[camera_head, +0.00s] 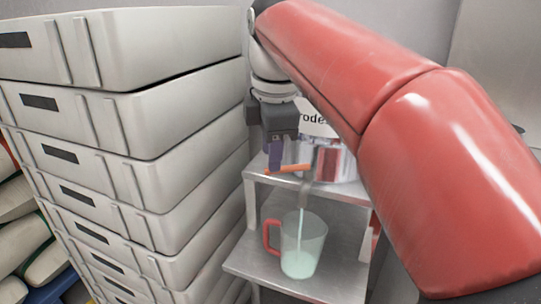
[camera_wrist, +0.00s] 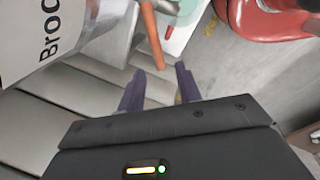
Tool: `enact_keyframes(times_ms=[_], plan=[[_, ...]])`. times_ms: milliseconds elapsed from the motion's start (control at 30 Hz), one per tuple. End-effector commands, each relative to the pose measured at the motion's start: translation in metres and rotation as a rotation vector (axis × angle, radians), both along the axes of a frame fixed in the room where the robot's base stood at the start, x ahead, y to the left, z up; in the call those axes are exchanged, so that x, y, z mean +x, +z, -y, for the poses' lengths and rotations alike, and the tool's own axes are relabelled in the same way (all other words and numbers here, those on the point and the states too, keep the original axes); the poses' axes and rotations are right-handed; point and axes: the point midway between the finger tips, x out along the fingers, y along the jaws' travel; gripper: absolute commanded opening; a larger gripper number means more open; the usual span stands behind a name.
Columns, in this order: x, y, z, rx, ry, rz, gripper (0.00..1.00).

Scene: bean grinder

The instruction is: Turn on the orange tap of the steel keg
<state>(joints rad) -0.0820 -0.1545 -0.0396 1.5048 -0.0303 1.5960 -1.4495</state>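The keg (camera_wrist: 95,45) shows at the upper left of the wrist view with a lettered label; in the head view my arm partly hides it. Its orange tap handle (camera_head: 288,170) sticks out sideways below my gripper; it also shows in the wrist view (camera_wrist: 152,38). A pale stream runs from the spout (camera_head: 305,190) into a clear pitcher (camera_head: 312,240) with a red handle, which holds some pale liquid. My gripper (camera_wrist: 160,84) is open, its purple fingers apart, with the handle's end between or just beyond the tips; contact is unclear.
A tall stack of grey crates (camera_head: 175,120) stands close on the left of the gripper. The pitcher stands on the lower shelf (camera_head: 335,275) of a steel stand, below the tap shelf. My red arm covers much of the right side.

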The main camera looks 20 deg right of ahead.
Motion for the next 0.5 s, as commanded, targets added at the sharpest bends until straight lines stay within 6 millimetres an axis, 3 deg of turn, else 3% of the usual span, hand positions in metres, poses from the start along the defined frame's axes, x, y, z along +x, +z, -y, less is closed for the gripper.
enact_keyframes(times_ms=[200,500], plan=[[-0.007,0.038,-0.001,0.000,0.000,0.003,0.34],[-0.010,0.051,-0.001,0.000,0.000,0.001,0.34]])
